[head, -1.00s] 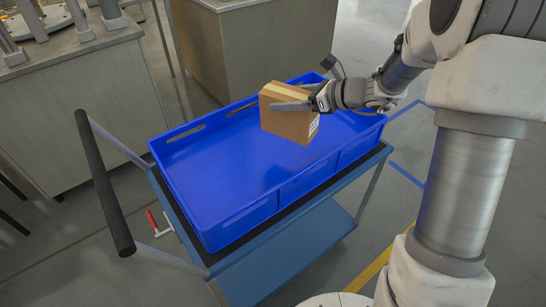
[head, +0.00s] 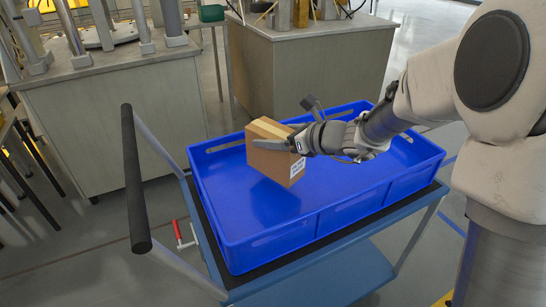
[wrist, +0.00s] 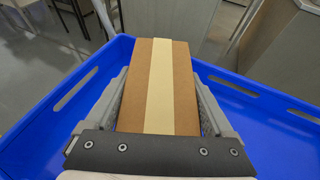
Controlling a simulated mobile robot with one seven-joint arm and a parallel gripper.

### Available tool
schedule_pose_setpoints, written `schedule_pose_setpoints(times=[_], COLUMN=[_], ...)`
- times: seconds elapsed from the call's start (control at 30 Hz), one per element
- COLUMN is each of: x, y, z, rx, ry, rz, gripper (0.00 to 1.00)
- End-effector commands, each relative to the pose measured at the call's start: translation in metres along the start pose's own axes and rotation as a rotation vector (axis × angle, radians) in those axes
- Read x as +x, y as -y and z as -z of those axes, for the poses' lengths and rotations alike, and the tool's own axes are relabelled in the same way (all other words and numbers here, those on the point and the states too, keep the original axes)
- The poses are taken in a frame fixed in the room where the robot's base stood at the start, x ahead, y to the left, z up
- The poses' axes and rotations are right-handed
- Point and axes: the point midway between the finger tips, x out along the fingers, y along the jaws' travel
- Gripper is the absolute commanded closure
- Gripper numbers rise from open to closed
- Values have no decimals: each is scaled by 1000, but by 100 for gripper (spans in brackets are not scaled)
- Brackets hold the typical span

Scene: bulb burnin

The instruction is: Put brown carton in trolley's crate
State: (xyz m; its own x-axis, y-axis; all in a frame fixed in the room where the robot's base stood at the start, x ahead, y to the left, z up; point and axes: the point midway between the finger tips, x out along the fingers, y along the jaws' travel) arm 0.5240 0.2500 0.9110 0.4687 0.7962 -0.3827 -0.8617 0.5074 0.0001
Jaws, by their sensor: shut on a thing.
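The brown carton (head: 268,163) has a pale tape strip along its top and a white label on one side. My gripper (head: 272,145) is shut on it, one finger along each side. The blue crate (head: 335,217) stands on the trolley (head: 300,275). In the head view the carton hangs over the left part of the crate; whether it touches the floor of the crate I cannot tell. In the wrist view the carton (wrist: 160,85) sits between the two fingers (wrist: 160,110), with the crate's walls (wrist: 50,105) around it. The crate looks otherwise empty.
The trolley's dark push handle (head: 135,180) rises at the left, and a red lever (head: 178,232) sits below it. Grey cabinets (head: 115,125) with equipment on top stand behind.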

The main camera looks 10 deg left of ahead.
Motion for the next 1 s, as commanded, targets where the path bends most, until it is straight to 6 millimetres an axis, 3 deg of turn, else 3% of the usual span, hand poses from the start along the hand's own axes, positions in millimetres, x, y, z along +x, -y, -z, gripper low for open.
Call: schedule_pose_setpoints(times=[0.17,0.4,0.8,0.83,0.9,1.0], x=[8,21,22,22,21,21], y=[-5,-6,-5,-5,-5,-5], z=[6,39,42,42,41,41], rx=[0,1,-1,-1,-1,-1], ry=[1,-1,1,0,0,0], rz=[0,-1,0,0,0,0], gripper=[83,83,83,9,0,0])
